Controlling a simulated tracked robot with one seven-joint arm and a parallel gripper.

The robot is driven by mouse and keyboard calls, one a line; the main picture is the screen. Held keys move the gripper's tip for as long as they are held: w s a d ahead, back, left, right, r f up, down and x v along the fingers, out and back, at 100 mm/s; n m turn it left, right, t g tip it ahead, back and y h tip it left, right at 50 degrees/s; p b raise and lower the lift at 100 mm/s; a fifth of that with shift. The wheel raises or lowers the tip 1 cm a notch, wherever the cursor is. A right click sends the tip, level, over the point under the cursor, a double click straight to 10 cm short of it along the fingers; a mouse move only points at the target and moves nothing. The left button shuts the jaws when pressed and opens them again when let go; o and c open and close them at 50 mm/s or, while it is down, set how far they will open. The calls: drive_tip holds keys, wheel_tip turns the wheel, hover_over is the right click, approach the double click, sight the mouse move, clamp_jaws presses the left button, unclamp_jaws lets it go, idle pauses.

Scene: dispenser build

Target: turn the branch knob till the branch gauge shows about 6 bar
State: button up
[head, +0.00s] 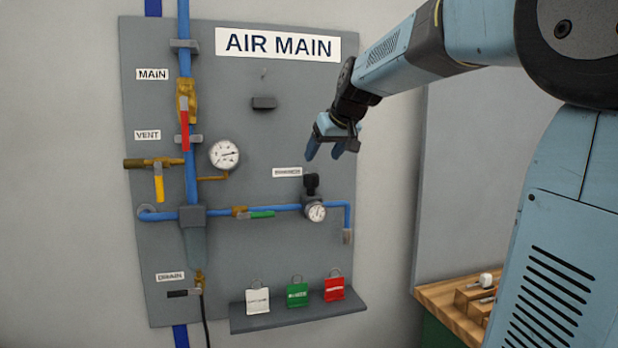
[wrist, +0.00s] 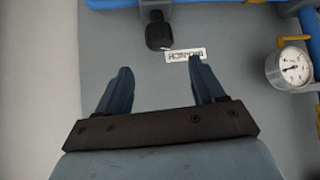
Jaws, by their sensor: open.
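The branch knob (head: 311,182) is black and sits on the regulator on the right part of the blue branch pipe, beside the BRANCH label (head: 287,172). It also shows in the wrist view (wrist: 158,32), at the top, beyond the fingertips. The branch gauge (head: 316,212) is a small white dial just below the knob in the head view; its needle is too small to read. It is out of the wrist view. My gripper (head: 324,150) is open and empty, above the knob and apart from it. Both fingers (wrist: 162,66) show in the wrist view, pointing toward the knob.
The larger main gauge (head: 224,155) is left of the knob. The red main lever (head: 185,128), yellow vent lever (head: 159,186) and green branch lever (head: 262,214) sit on the pipes. A shelf (head: 300,318) with several tags is below. A wooden bench (head: 440,295) stands right.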

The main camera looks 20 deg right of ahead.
sight(312, 174)
drive_tip(key=x, duration=1)
drive_tip(key=shift+w+f, duration=0.15)
drive_tip(key=shift+f, duration=0.05)
drive_tip(key=shift+c, duration=0.3)
drive_tip(key=c, duration=0.9)
